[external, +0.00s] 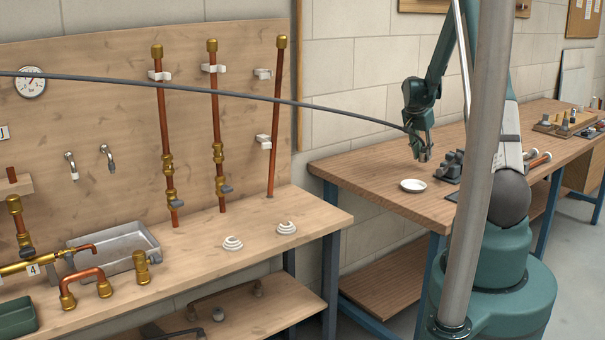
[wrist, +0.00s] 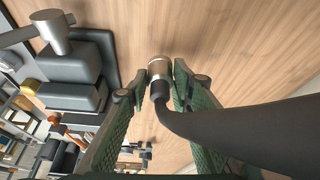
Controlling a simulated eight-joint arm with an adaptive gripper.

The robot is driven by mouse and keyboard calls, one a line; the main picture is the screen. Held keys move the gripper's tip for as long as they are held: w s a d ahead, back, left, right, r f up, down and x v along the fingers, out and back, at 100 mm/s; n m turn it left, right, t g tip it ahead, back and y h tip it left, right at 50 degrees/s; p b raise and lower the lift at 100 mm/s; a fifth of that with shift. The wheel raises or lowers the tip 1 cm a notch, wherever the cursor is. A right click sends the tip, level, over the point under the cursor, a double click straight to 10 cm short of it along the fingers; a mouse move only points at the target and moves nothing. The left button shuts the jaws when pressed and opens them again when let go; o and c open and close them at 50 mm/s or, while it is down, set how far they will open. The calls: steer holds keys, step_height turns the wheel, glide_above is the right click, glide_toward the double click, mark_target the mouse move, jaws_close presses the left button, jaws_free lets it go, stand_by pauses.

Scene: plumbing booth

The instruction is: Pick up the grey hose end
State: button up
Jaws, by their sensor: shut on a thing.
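The grey hose (external: 250,96) runs through the air across the external view, from the left edge to my gripper (external: 421,152). In the wrist view the dark hose (wrist: 235,130) bends in from the right to its end fitting (wrist: 159,70), which has a metallic, brownish collar. My gripper (wrist: 160,88) is shut on the hose end, with one green finger on each side of it. In the external view the gripper is above the brown workbench, pointing down. The fitting is too small to make out there.
A grey vertical post (external: 478,170) stands in front. Copper pipes (external: 217,140) line the left board.

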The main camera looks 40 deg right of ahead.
steer(key=shift+r, duration=3.25)
steer(key=shift+a, duration=0.1)
